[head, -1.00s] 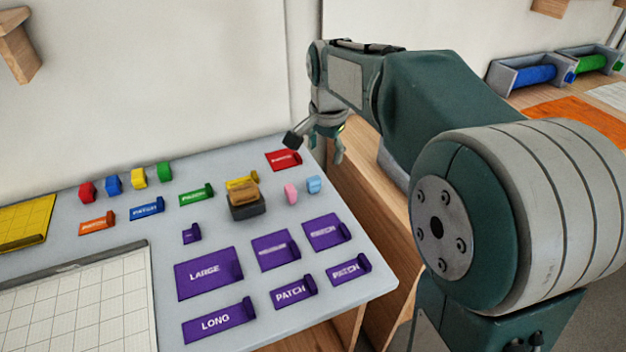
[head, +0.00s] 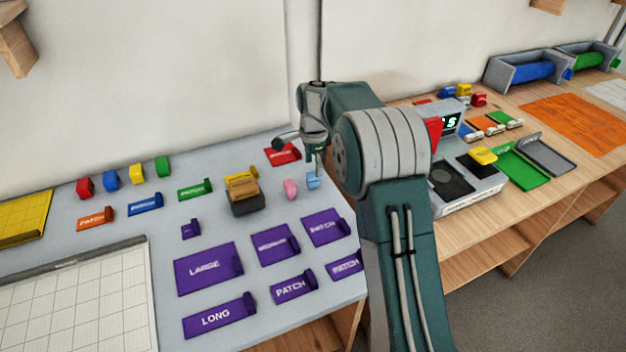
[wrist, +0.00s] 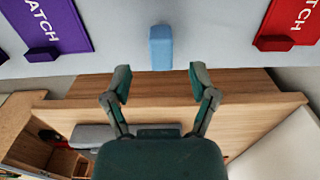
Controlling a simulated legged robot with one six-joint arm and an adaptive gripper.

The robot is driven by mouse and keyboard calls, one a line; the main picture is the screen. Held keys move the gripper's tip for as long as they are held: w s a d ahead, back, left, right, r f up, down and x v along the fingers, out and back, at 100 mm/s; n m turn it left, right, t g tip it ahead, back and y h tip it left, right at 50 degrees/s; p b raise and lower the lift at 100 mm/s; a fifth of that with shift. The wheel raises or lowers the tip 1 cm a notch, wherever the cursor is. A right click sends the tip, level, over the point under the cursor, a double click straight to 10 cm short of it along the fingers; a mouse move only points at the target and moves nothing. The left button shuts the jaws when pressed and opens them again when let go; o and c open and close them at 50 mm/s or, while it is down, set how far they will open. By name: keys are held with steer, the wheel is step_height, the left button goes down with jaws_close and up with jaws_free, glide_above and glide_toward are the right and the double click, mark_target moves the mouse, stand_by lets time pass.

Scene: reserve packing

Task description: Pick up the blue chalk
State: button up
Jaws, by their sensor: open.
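The blue chalk (wrist: 160,47) is a small light blue block on the grey table. In the wrist view it stands just beyond my open fingertips, centred between them and not touched. In the head view the chalk (head: 313,181) is near the right edge of the table, partly covered by my gripper. My gripper (wrist: 158,82) is open and empty. In the head view my gripper (head: 310,155) points down close above the chalk.
A pink chalk (head: 290,188) stands to the left of the blue one. A red patch (head: 283,155) lies behind, and purple patches (head: 325,229) lie in front. A wooden bench (head: 500,195) with a scale and trays stands to the right.

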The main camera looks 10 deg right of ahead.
mark_target(313, 173)
steer(key=shift+a+f, duration=0.1)
steer(key=shift+f, duration=0.3)
step_height(313, 173, down, 5)
steer(key=shift+w+r, duration=0.15)
steer(key=shift+r, duration=0.05)
steer(key=c, duration=1)
